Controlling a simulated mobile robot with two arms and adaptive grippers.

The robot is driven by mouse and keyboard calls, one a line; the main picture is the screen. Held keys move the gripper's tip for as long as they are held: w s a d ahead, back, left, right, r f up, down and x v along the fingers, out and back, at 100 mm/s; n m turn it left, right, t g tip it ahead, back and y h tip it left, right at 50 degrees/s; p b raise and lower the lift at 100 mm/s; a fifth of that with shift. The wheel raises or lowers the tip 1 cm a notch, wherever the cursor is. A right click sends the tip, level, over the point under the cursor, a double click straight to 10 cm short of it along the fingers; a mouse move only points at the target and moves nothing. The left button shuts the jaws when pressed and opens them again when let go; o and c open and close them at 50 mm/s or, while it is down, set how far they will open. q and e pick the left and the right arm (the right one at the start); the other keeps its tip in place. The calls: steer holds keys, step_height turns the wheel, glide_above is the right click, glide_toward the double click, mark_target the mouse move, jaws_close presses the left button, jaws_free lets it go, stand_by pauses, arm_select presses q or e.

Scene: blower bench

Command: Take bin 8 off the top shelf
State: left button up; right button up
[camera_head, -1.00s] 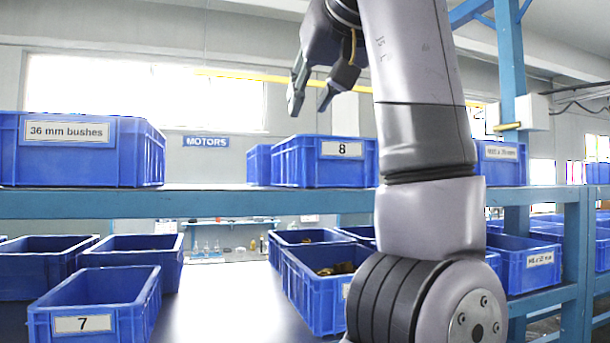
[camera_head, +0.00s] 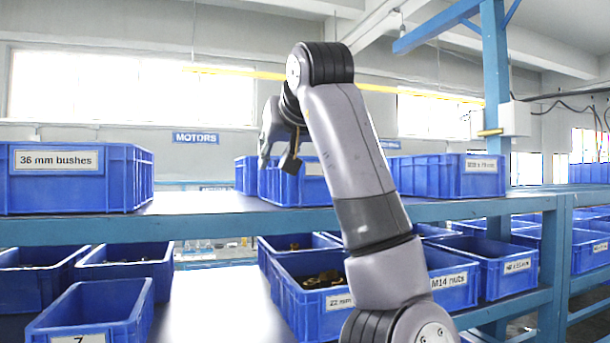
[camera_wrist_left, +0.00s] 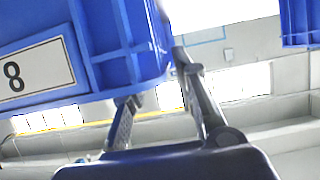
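Bin 8 (camera_head: 290,191) is a blue bin on the top shelf (camera_head: 210,203), with another blue bin close behind its left side. My arm and gripper partly cover its front and label in the head view. In the left wrist view bin 8 (camera_wrist_left: 120,45) fills the upper left, and its "8" label is readable. My left gripper (camera_head: 279,164) is open and empty, pointing down by the upper front left of the bin. In the left wrist view its two fingers (camera_wrist_left: 160,115) are apart near the bin's corner; I cannot tell whether they touch it. My right gripper is not in view.
The 36 mm bushes bin (camera_head: 75,185) stands left on the top shelf, with bare shelf between it and bin 8. Another labelled bin (camera_head: 445,180) stands to the right. Several bins, including bin 7 (camera_head: 95,305), fill the lower level. A blue post (camera_head: 495,90) rises at right.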

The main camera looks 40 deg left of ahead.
mark_target(272, 160)
arm_select(q)
steer(key=p+x, duration=0.1)
steer(key=x, duration=0.3)
steer(key=shift+a, duration=0.1)
steer(key=shift+s+d+r, duration=0.1)
steer(key=shift+d+r, duration=0.1)
steer(key=shift+d, duration=0.15)
steer(key=shift+c, duration=1.4)
steer(key=shift+a+f, duration=0.1)
steer(key=shift+a, duration=0.05)
jaws_close()
